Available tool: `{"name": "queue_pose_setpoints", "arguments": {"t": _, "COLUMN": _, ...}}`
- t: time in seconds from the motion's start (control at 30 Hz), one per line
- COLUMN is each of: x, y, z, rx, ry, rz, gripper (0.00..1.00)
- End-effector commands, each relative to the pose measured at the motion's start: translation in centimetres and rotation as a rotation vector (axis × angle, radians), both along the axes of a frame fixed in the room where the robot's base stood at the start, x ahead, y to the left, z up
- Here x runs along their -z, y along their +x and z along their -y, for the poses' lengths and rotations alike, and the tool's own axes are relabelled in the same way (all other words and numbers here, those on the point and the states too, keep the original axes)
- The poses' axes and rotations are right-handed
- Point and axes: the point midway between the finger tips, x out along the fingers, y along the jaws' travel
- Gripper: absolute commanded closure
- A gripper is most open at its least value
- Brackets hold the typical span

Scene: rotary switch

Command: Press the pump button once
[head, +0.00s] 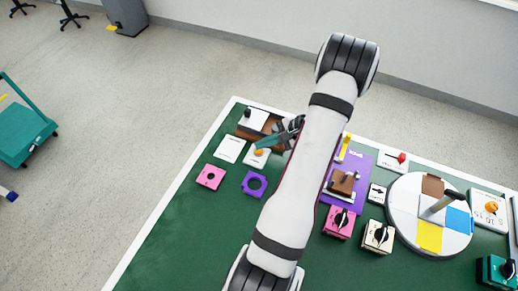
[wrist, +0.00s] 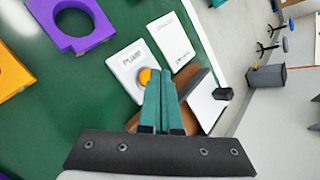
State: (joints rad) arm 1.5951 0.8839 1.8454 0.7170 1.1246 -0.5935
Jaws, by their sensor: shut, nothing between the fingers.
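The pump button is a small orange dome (wrist: 145,76) on a white plate (wrist: 126,66) marked PUMP. In the head view the button (head: 259,152) and its plate (head: 252,161) lie near the panel's left end. My gripper (wrist: 160,72) has teal fingers that are shut with nothing between them. Its tips are right beside the button in the wrist view and cover part of its right side. In the head view my gripper (head: 259,143) is just above the button. I cannot tell whether the tips touch the button or hover over it.
A white card (wrist: 178,42) lies beside the pump plate. A brown block with a white top (wrist: 207,105) is close to the fingers. A purple square with a hole (head: 245,184) and a pink one (head: 203,181) lie nearby. My arm hides the panel's middle.

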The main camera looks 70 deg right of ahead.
Motion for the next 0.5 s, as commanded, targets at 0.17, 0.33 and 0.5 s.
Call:
{"name": "queue_pose_setpoints", "arguments": {"t": 0.17, "x": 0.17, "y": 0.00, "z": 0.01, "rx": 0.000, "ry": 0.000, "rz": 0.000, "gripper": 1.00}}
{"name": "queue_pose_setpoints", "arguments": {"t": 0.33, "x": 0.37, "y": 0.00, "z": 0.01, "rx": 0.000, "ry": 0.000, "rz": 0.000, "gripper": 1.00}}
{"name": "queue_pose_setpoints", "arguments": {"t": 0.5, "x": 0.58, "y": 0.00, "z": 0.01, "rx": 0.000, "ry": 0.000, "rz": 0.000, "gripper": 1.00}}
